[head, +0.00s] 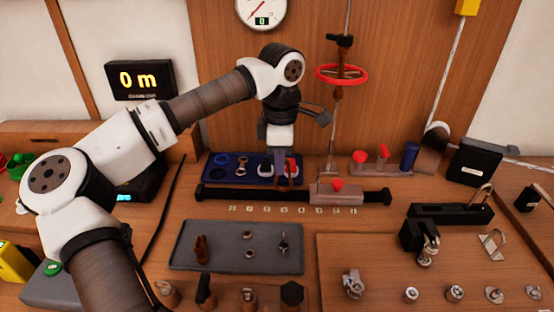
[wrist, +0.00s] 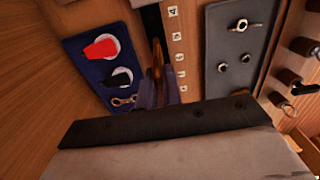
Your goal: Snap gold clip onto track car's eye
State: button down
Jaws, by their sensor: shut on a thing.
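My gripper (head: 281,184) points down over the near edge of the blue tray, by the back of the black track (head: 245,194). It is shut on a narrow gold-brown piece, which looks like the gold clip (wrist: 157,58), seen between the fingers in the wrist view. The clip's shape and its gate are mostly hidden. The track car (head: 337,195) is a pale block with a red knob, on the track to the right of my gripper and apart from it. A thin line comes down to the car. Its eye is too small to make out.
The blue tray (head: 216,179) holds several clips and fittings; it also shows in the wrist view (wrist: 80,72). A grey tray (head: 190,258) with small parts lies in front of the track. A red ring (head: 343,84) hangs on the line above the car.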

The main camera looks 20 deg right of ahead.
jog(key=shift+s+d, duration=0.35)
jog(key=shift+d, duration=0.4)
jog(key=shift+s+d, duration=0.3)
jog(key=shift+d, duration=0.4)
jog(key=shift+s+d, duration=0.35)
jog(key=shift+d, duration=0.4)
jog(key=shift+s+d+f, duration=0.2)
jog(key=shift+s+d, duration=0.15)
jog(key=shift+d, duration=0.05)
